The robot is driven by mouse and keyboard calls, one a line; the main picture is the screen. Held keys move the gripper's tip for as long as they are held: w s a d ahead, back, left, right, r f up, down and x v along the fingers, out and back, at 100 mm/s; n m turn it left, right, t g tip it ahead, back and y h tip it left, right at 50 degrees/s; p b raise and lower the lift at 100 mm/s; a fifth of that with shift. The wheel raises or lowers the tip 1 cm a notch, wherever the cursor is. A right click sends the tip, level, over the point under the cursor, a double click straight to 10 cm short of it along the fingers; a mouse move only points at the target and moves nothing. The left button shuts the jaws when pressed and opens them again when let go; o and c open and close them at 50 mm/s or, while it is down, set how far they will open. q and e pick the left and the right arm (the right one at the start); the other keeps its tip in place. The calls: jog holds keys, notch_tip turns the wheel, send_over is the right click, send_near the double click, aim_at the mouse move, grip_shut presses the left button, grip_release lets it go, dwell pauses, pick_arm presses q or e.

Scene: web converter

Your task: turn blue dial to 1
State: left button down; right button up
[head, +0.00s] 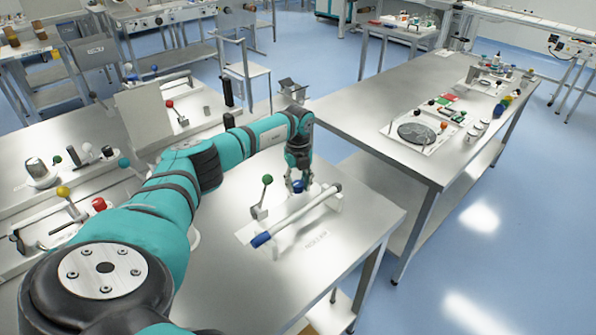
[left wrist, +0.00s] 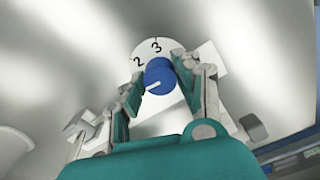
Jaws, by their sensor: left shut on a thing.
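The blue dial (head: 298,187) stands on the white panel on the metal table, below my left gripper (head: 297,183). In the left wrist view the blue dial (left wrist: 160,76) sits between the fingers of my left gripper (left wrist: 158,83), which is shut on it. A white pointer line on the dial points to the lower left. The white scale plate (left wrist: 148,47) behind it shows 2 and 3; no 1 can be read, and a finger covers part of the plate's left side. My right gripper is not in view.
A bar with a blue end (head: 261,240) lies across the panel just in front of the dial. A green-knobbed lever (head: 266,180) stands to its left. A long side table (head: 400,90) with trays is at the right. The table's front right is clear.

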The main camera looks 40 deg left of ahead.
aim_at(298, 183)
pick_arm(q)
jog(key=shift+w+r+n+p, duration=0.15)
jog(key=shift+n+p, duration=0.15)
jog(key=shift+n, duration=0.5)
jog(key=c, duration=0.9)
grip_release()
jog(key=shift+c, duration=0.2)
notch_tip(298, 183, up, 12)
